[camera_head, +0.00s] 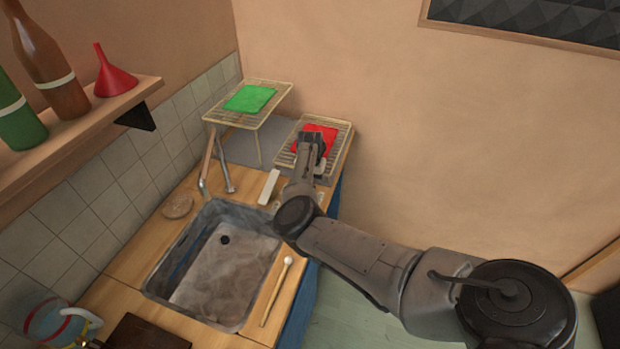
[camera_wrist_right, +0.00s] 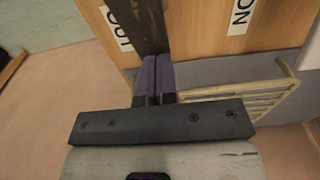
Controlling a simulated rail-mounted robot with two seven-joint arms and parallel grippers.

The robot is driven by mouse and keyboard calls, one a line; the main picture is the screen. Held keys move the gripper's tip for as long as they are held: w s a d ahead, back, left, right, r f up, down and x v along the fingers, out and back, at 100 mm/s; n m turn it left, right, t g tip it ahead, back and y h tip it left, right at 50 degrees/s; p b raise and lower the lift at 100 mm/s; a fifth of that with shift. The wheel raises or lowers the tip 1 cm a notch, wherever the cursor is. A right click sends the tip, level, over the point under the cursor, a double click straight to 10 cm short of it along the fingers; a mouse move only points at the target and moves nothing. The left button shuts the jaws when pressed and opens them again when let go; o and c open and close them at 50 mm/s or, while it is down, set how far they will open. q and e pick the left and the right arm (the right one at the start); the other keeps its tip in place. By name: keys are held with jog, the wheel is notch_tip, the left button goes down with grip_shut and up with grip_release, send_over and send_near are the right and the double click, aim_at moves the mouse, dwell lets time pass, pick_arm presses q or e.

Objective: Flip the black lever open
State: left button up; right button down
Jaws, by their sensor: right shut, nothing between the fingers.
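In the right wrist view, a dark, flat bar (camera_wrist_right: 140,22), which looks like the black lever, runs down from the top edge over a wooden panel (camera_wrist_right: 200,40) with white labels. My right gripper (camera_wrist_right: 152,82) has its two purple-grey fingers pressed together with nothing between them. The fingertips are at the lower end of the bar; I cannot tell whether they touch it. In the head view my right gripper (camera_head: 311,138) is over the red cloth on the right wire rack. I cannot make out the lever there. My left gripper is not in view.
The red cloth (camera_head: 325,132) lies on the low rack (camera_head: 344,136). A green cloth (camera_head: 250,98) lies on a taller rack (camera_head: 280,88) to its left. Open floor lies right of the counter.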

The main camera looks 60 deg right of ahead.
jog(key=shift+a+f, duration=0.15)
jog(key=shift+f, duration=0.25)
jog(key=r+p, duration=0.1)
jog(key=r, duration=0.1)
jog(key=d+r+p, duration=0.1)
jog(key=r+p, duration=0.1)
jog(key=d+r, duration=0.3)
jog(key=r, duration=0.7)
jog(key=shift+w+d, duration=0.3)
